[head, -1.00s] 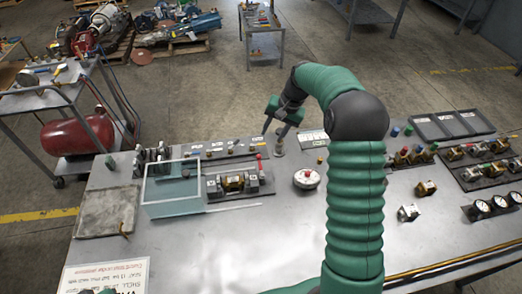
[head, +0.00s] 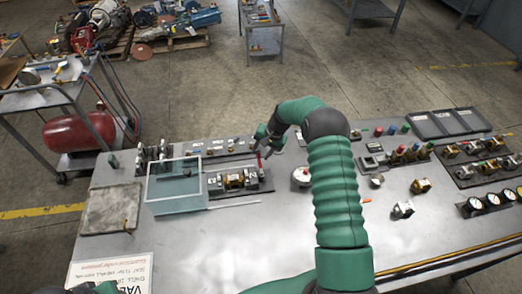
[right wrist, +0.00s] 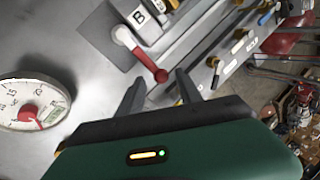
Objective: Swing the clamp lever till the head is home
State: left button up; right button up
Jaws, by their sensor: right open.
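The clamp fixture (head: 238,181) lies on the bench with a brass valve body between its grey blocks. Its red-handled lever (head: 258,161) stands at the right end. In the right wrist view the lever (right wrist: 149,61) is a red bar from a white hub to a red round knob, beside a block marked B. My right gripper (head: 264,143) is open at the lever. In the wrist view its fingers (right wrist: 157,88) lie either side of the knob's end; contact is not clear. Only a green bit of my left arm (head: 97,288) shows at the bottom; its fingers are hidden. The clamp head is too small to judge.
A clear-walled bin (head: 173,190) stands just left of the fixture. A round white gauge (head: 301,176) sits to its right. Small parts on a rail (head: 222,149) run behind. Loose valves (head: 403,209) lie further right. The bench front is mostly clear.

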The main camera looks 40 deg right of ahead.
jog(key=shift+w+a, duration=0.1)
jog(key=shift+a, duration=0.15)
jog(key=c, duration=0.4)
jog(key=shift+d, duration=0.1)
grip_shut()
dwell(0.8)
